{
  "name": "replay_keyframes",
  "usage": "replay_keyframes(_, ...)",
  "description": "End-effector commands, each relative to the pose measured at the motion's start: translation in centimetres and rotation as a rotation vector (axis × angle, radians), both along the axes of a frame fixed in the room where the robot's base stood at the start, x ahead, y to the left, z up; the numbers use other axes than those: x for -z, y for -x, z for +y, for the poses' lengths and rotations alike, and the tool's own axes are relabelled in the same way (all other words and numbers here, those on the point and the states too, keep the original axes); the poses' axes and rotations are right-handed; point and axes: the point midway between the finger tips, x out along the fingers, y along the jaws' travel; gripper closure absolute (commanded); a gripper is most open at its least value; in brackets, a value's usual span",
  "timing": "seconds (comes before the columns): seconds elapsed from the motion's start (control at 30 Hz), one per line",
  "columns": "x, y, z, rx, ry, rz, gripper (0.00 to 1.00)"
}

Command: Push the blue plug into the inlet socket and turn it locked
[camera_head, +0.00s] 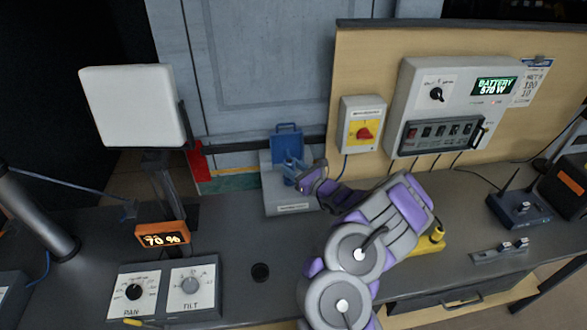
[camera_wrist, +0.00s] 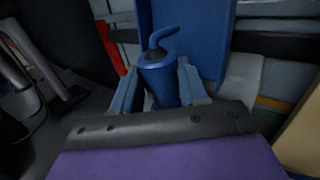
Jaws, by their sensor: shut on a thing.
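The blue plug (camera_wrist: 163,85) stands between the two fingers of my gripper (camera_wrist: 158,92) in the wrist view, with a bent blue cable end at its top. My gripper is shut on it. In the head view, my gripper (camera_head: 298,180) is at the grey inlet box (camera_head: 285,204), beside its front and right side. The blue hinged lid (camera_head: 287,138) of the inlet stands raised at the back, and it also shows behind the plug in the wrist view (camera_wrist: 205,35). The socket opening is hidden, so I cannot tell how deep the plug sits.
A yellow panel with a red rotary switch (camera_head: 364,133) and a grey battery box (camera_head: 452,85) are on the board to the right. A white lamp panel (camera_head: 130,105) stands left. Pan and tilt dials (camera_head: 133,293) lie front left. The bench between them is mostly clear.

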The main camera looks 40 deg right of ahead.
Motion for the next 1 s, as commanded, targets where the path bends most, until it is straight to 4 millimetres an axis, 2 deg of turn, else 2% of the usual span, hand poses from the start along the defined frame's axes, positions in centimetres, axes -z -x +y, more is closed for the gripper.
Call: replay_keyframes(1.0, 1.7, 0.0, 0.0, 0.0, -0.001, 0.0, 0.91)
